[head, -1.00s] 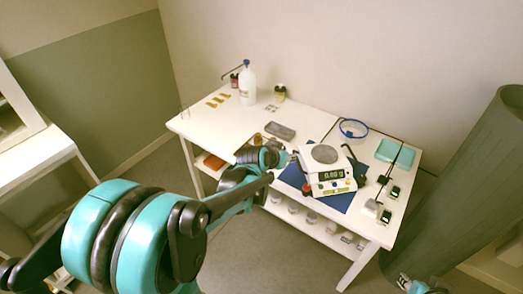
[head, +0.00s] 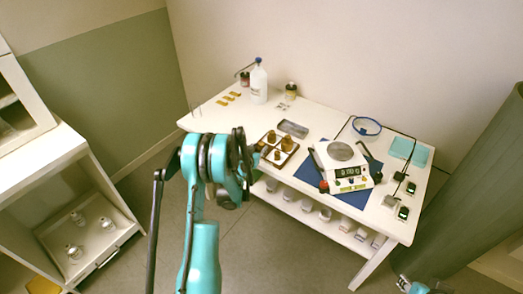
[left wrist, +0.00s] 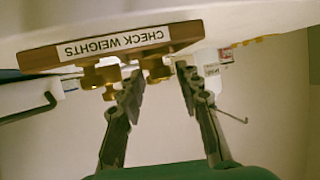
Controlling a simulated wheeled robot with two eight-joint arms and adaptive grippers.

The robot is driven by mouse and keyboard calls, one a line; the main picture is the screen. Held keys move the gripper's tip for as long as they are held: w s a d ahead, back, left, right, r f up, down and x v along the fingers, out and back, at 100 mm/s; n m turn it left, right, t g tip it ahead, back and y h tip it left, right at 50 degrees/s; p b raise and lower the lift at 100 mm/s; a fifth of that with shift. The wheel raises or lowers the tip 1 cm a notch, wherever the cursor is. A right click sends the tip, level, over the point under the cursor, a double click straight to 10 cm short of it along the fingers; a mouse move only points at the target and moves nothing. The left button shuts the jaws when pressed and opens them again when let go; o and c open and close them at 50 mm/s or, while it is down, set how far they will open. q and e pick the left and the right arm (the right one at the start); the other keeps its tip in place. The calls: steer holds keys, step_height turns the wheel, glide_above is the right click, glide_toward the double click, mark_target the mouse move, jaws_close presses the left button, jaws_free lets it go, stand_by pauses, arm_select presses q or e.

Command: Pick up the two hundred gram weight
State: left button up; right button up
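A brown check-weights tray (head: 267,153) stands at the table's front edge and holds several brass weights (head: 286,143) of different sizes. I cannot read which one is two hundred grams. In the left wrist view, which looks upside down, the tray's label "CHECK WEIGHTS" (left wrist: 113,43) shows, with brass weights (left wrist: 101,76) behind it. My left gripper (left wrist: 160,82) is open, its two dark fingers apart near a brass weight (left wrist: 156,68); nothing is clearly held. In the head view my left wrist hides most of that gripper. A small part of my right arm shows at the bottom right edge.
A balance (head: 342,170) stands on a blue mat (head: 312,177), right of the tray. A grey dish (head: 293,128) lies behind the tray. A white bottle (head: 258,82) and a dark jar (head: 291,90) stand at the back. The table's left part is mostly clear.

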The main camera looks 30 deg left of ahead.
mark_target(261, 147)
arm_select(q)
steer(key=x, duration=0.2)
steer(key=b+x, duration=0.1)
steer(key=x, duration=0.1)
steer(key=shift+f, duration=0.25)
steer(key=shift+d+r, duration=0.1)
jaws_close()
